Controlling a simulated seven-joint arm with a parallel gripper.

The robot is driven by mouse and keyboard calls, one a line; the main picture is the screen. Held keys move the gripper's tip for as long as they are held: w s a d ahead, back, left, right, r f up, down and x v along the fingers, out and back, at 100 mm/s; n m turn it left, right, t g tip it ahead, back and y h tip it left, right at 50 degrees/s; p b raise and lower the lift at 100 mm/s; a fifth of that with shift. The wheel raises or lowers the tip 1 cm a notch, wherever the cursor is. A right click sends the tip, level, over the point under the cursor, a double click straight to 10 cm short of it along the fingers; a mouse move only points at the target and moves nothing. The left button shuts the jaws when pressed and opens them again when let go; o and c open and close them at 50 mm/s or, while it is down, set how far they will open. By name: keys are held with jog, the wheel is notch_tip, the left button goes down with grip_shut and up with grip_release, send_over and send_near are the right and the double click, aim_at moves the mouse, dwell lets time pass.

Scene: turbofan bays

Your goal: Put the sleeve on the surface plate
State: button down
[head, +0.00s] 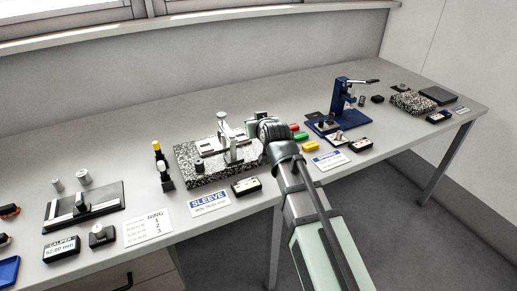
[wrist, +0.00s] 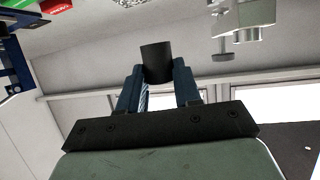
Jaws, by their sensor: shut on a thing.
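My gripper (wrist: 157,76) is shut on a short dark cylinder, the sleeve (wrist: 157,60), held between the two blue-grey fingertips in the wrist view. In the head view my gripper (head: 257,118) is over the bench, just right of a gauge stand; my arm hides the sleeve there. A speckled granite plate (head: 184,173) carries that stand, behind a card reading SLEEVE (head: 209,203). A second speckled plate (head: 412,104) lies at the far right. I cannot tell from labels which is the surface plate.
The silver gauge stand (head: 228,145) rises close left of my gripper. A small dark cylinder (head: 199,164) stands on the granite plate. The bench's back strip is clear.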

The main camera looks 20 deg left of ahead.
aim_at(256, 155)
jog(key=shift+f, duration=4.75)
jog(key=shift+f, duration=0.2)
jog(key=c, duration=0.8)
grip_release()
jog(key=shift+r, duration=0.1)
jog(key=shift+d+r, duration=0.1)
jog(key=shift+r, duration=0.05)
jog(key=v, duration=0.7)
jog(key=shift+s+d, duration=0.15)
jog(key=shift+s, duration=0.05)
